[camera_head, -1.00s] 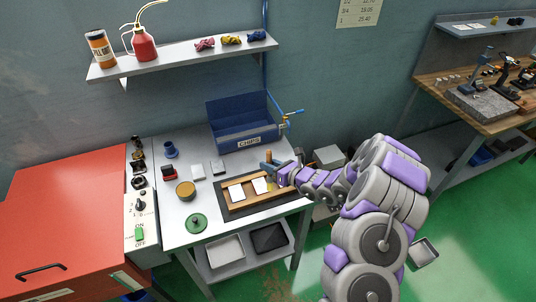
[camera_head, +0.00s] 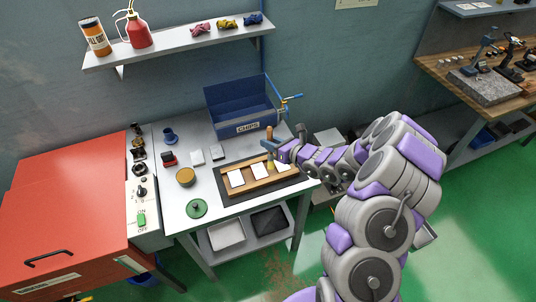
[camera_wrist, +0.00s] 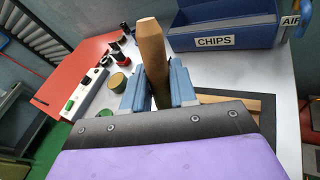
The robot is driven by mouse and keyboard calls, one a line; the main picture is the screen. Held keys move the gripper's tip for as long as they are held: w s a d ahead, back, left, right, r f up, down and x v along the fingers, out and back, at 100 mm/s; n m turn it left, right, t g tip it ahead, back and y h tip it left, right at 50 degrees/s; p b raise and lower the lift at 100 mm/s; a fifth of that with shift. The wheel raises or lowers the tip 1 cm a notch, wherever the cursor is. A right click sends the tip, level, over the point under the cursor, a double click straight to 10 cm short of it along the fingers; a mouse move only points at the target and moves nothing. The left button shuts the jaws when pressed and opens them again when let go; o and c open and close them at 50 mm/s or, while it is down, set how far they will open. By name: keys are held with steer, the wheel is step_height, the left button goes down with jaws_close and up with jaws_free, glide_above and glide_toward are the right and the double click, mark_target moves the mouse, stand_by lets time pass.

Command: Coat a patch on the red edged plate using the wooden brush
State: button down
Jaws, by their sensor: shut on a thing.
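My gripper (camera_head: 276,153) is shut on the wooden brush (camera_head: 269,133), held roughly upright above the back right part of the wooden tray (camera_head: 244,188). In the wrist view the brush's tan handle (camera_wrist: 152,48) rises between the blue fingers of my gripper (camera_wrist: 158,88). The brush's lower end is hidden there, but shows small in the head view. Three white plates lie in a row in the tray: left (camera_head: 235,177), middle (camera_head: 259,171) and right (camera_head: 282,165). I cannot tell which has a red edge, nor whether the brush touches anything.
A round brown-topped tin (camera_head: 186,176) and a green disc (camera_head: 197,208) stand left of the tray. The blue CHIPS bin (camera_head: 240,113) is behind it. A red cabinet (camera_head: 70,205) adjoins the grey bench on the left.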

steer(key=shift+w+a+f+n+g+b, duration=0.2)
steer(key=shift+w+a+n+b, duration=0.1)
steer(key=shift+a, duration=0.35)
steer(key=shift+w+a+f+n+g+b, duration=0.1)
steer(key=shift+w+a+f+n+b, duration=0.15)
steer(key=shift+a, duration=0.4)
